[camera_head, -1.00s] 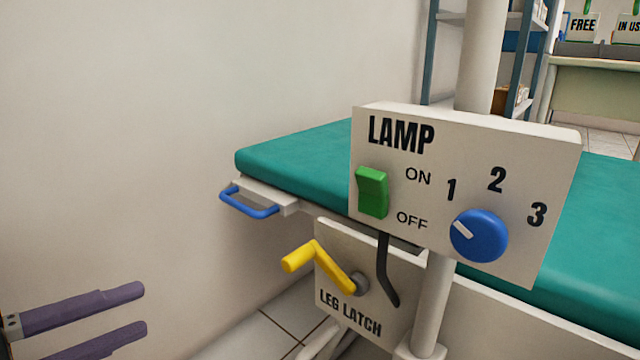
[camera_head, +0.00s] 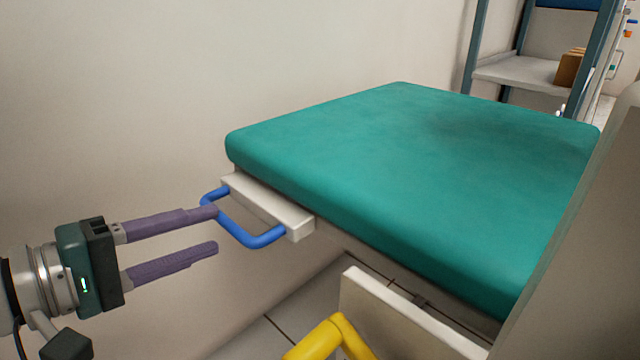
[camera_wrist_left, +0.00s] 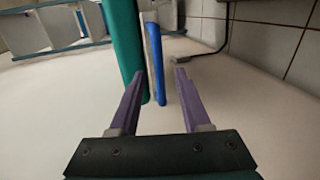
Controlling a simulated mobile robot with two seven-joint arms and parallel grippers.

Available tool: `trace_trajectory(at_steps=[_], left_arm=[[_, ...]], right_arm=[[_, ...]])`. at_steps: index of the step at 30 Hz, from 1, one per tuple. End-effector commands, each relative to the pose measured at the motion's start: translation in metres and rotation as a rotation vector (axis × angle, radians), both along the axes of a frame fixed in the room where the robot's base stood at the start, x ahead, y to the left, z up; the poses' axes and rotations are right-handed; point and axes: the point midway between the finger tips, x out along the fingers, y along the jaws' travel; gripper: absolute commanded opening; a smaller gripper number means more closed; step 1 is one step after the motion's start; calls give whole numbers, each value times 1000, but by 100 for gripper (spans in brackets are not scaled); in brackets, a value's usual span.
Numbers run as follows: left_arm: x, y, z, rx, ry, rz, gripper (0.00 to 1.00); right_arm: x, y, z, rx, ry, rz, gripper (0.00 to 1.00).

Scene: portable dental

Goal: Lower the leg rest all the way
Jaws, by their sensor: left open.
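The leg rest (camera_head: 400,170) is a teal pad that looks level in the head view. A blue handle (camera_head: 247,240) sticks out from a white bracket at its end. My left gripper (camera_head: 217,230) is open, with purple fingers level with the handle at its left end. In the left wrist view the blue handle (camera_wrist_left: 156,65) runs between the open fingers (camera_wrist_left: 162,85), close to their tips, with the teal pad edge (camera_wrist_left: 128,40) beside the left finger. Contact cannot be told. The yellow latch lever (camera_head: 318,340) shows partly at the bottom. My right gripper is out of view.
A white panel (camera_head: 385,320) stands below the pad behind the yellow lever. A pale surface (camera_head: 590,220) blocks the right side close by. A shelf (camera_head: 520,72) stands at the back. The wall is behind the handle, and tiled floor shows below.

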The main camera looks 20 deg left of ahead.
Motion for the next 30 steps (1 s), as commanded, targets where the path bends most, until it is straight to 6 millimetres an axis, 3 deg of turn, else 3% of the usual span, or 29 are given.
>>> trace_trajectory(at_steps=[3, 7, 18, 30], left_arm=[[20, -7, -6, 1, -2, 0, 47], [32, -13, -8, 1, -1, 0, 47], [38, -15, -8, 1, 1, 1, 47], [37, -15, -8, 0, 1, 1, 2]], right_arm=[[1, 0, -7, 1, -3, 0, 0], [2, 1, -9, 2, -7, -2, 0], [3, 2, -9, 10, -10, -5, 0], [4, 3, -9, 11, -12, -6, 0]])
